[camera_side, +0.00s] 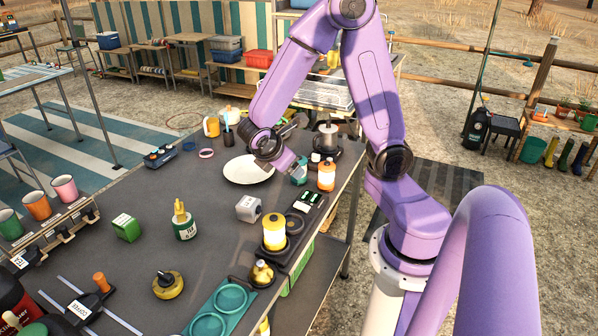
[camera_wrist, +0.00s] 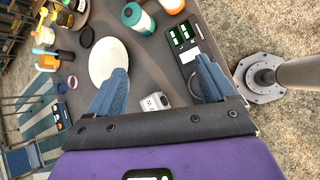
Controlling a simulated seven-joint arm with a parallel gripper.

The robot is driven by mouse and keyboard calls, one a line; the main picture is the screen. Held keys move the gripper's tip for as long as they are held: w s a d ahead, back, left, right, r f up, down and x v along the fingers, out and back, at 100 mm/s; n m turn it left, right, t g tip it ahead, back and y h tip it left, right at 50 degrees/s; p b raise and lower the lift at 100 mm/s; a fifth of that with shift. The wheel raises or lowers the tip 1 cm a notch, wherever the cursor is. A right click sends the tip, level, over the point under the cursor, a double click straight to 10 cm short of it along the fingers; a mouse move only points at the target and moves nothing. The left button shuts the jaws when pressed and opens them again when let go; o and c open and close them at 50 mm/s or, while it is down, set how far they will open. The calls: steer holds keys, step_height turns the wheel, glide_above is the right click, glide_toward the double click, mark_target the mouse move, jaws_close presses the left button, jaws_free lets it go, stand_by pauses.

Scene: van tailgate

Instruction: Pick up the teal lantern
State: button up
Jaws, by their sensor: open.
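The teal lantern (camera_side: 299,177) stands on the dark table between the white plate and an orange-and-white lantern (camera_side: 326,175). My gripper's purple hand partly covers it in the side view. In the wrist view the teal lantern (camera_wrist: 140,19) shows in full near the top edge, with a pale section and a teal body. My gripper (camera_wrist: 162,68) is open and empty, its two blue-grey fingers spread wide. The lantern lies beyond the fingertips, not between them. In the side view my gripper (camera_side: 296,165) is close to the lantern; I cannot tell if they touch.
The white plate (camera_side: 246,170) lies left of the lantern. A grey box (camera_side: 249,208), a dark panel with green displays (camera_side: 308,200) and a yellow lantern (camera_side: 274,232) stand nearer the camera. A dark pot-like item (camera_side: 328,138) is behind. The middle of the table is mostly clear.

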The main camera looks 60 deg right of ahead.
steer(key=w+d+f+n+h, duration=0.1)
steer(key=w+d+f, duration=0.1)
steer(key=d, duration=0.3)
steer(key=w+d+f+n+h, duration=0.1)
steer(key=d+f+h, duration=0.1)
steer(key=d, duration=0.4)
steer(key=w+d+f+n+h, duration=0.2)
steer(key=d, duration=0.4)
steer(key=shift+w+d+g, duration=0.15)
steer(key=shift+w+g, duration=0.2)
steer(key=shift+g, duration=0.05)
steer(key=shift+f, duration=2.3)
step_height(320, 180, down, 2)
steer(key=shift+x, duration=1.05)
steer(key=shift+d+f, duration=0.25)
steer(key=shift+d, duration=0.15)
steer(key=c, duration=1.1)
